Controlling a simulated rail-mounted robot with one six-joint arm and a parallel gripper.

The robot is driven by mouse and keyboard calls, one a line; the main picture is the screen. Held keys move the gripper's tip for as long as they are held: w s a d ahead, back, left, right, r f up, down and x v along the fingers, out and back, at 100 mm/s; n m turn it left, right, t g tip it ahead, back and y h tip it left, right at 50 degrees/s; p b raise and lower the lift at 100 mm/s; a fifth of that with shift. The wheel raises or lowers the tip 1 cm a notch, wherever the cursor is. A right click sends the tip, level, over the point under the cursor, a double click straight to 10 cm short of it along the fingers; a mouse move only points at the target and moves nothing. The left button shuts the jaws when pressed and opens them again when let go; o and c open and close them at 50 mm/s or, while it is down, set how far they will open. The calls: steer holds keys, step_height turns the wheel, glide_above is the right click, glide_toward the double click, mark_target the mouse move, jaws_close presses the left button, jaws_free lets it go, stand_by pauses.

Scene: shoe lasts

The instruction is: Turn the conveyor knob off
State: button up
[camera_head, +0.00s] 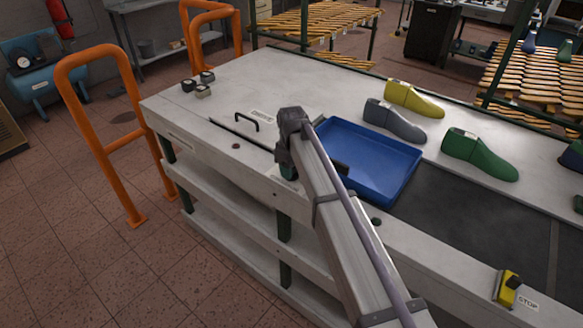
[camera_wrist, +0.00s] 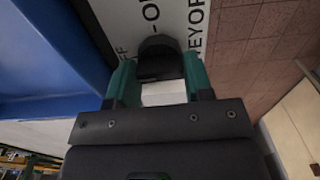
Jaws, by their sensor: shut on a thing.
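The conveyor knob (camera_wrist: 160,55) is black and rounded in the wrist view, in front of a white label plate (camera_wrist: 160,14) with partly hidden dark lettering. My gripper (camera_wrist: 160,72) has its two green fingers on either side of the knob, shut on it. A pale block shows between the fingers, below the knob. The knob's exact setting cannot be told, since the fingers and knob cover part of the label. In the head view my gripper (camera_head: 288,172) is at the front edge of the table, beside the blue tray, and my arm hides the knob.
The blue tray (camera_head: 409,177) sits close to my gripper on the conveyor table (camera_head: 255,85). Yellow (camera_head: 412,98), grey (camera_head: 393,121) and green (camera_head: 479,155) shoe lasts lie behind it. A yellow stop box (camera_head: 507,288) is at front right. Orange rails (camera_head: 98,125) stand left.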

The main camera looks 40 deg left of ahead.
steer(key=o, duration=0.9)
steer(key=shift+r, duration=0.1)
step_height(320, 180, up, 11)
steer(key=p, duration=1.1)
steer(key=shift+f, duration=0.2)
